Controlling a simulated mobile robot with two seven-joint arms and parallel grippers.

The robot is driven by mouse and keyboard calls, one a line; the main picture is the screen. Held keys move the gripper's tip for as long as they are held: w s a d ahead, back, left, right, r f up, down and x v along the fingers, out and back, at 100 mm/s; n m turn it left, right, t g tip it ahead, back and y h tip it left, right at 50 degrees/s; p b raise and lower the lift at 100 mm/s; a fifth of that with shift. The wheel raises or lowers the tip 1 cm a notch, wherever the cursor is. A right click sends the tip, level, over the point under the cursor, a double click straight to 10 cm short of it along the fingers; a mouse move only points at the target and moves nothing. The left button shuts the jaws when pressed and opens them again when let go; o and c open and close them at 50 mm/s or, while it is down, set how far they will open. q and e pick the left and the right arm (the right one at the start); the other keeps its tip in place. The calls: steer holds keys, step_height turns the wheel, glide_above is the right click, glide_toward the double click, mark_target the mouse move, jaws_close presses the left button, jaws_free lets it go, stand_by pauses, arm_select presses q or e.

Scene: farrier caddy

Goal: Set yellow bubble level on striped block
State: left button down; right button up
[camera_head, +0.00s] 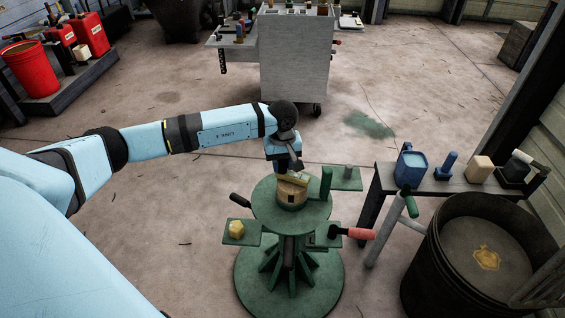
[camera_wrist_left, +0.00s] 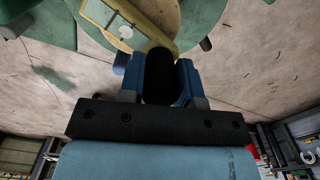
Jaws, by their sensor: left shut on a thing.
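The yellow bubble level (camera_head: 297,178) is directly under my left gripper (camera_head: 287,166) in the head view. In the left wrist view the level (camera_wrist_left: 122,33) shows a yellow frame around a pale green window. My left gripper (camera_wrist_left: 158,66) is shut on it, with a dark, rounded part between the blue fingers. A tan, wood-coloured block (camera_head: 291,197), apparently the striped block, stands on the green stand's round top, just below the level. Stripes are not clear at this size. Whether level and block touch is hard to tell. My right gripper is not in view.
The green stand (camera_head: 263,212) has side trays; one holds a yellow knob-like piece (camera_head: 236,229). A red-handled tool (camera_head: 352,233) sticks out right. A dark bench (camera_head: 437,185) with a blue jug (camera_head: 410,166) and a black bin (camera_head: 425,265) stand at right.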

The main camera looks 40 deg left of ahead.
arm_select(q)
steer(key=shift+f, duration=0.35)
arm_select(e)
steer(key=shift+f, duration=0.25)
arm_select(q)
steer(key=c, duration=0.7)
jaws_free()
steer(key=shift+c, duration=0.2)
steer(key=shift+r, duration=0.95)
step_height(320, 180, up, 11)
steer(key=shift+f+p, duration=0.2)
steer(key=shift+p, duration=1)
steer(key=shift+r, duration=0.65)
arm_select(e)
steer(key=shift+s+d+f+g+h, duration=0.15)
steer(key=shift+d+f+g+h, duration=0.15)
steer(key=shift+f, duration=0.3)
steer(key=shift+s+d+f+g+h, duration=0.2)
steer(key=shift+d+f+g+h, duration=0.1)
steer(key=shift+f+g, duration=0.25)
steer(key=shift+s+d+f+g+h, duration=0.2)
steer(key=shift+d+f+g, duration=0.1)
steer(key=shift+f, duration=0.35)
